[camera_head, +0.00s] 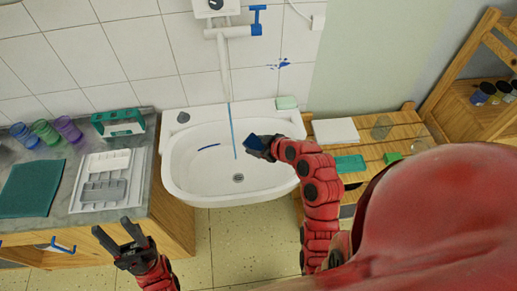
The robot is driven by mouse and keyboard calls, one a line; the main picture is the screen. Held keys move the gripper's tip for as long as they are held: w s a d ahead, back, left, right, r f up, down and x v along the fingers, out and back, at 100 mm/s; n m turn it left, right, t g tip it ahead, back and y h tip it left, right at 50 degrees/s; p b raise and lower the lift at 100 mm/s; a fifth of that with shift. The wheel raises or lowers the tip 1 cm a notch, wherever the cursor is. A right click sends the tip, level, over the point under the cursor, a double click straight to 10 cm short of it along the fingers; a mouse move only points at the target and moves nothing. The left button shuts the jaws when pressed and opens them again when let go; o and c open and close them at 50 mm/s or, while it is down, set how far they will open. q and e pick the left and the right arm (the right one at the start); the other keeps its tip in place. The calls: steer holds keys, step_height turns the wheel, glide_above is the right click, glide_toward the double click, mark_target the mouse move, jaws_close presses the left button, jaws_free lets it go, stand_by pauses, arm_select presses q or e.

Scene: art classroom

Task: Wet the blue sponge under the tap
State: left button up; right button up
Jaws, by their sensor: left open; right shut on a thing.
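The blue sponge (254,143) is dark blue and sits in my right gripper (262,147), which is shut on it over the right side of the white sink (178,175). The tap (236,31) is on the wall above, white with a blue handle. A thin blue stream of water (231,125) falls from it into the basin. The sponge is to the right of the stream, with a small gap between them in this view. My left gripper (122,236) is open and empty, low at the left in front of the counter.
The left counter (60,230) holds a grey-white tray (128,195), a teal mat (30,188), a green holder (118,122) and several coloured cups (68,129). A wooden bench (375,146) stands right of the sink.

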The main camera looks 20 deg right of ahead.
mark_target(250, 141)
steer(key=w+a+f+b, duration=0.1)
steer(key=w+a+f, duration=0.1)
steer(key=w, duration=0.9)
steer(key=shift+w+f, duration=0.15)
steer(key=shift+w, duration=0.25)
steer(key=shift+s, duration=0.1)
steer(key=shift+s+d+b, duration=0.2)
steer(key=shift+s+b, duration=0.2)
steer(key=shift+s, duration=0.9)
steer(key=shift+s+d+b, duration=0.15)
steer(key=shift+s+b, duration=0.25)
steer(key=shift+s, duration=0.85)
steer(key=shift+s+d+b, duration=0.2)
steer(key=shift+s+b, duration=0.2)
steer(key=shift+s, duration=0.9)
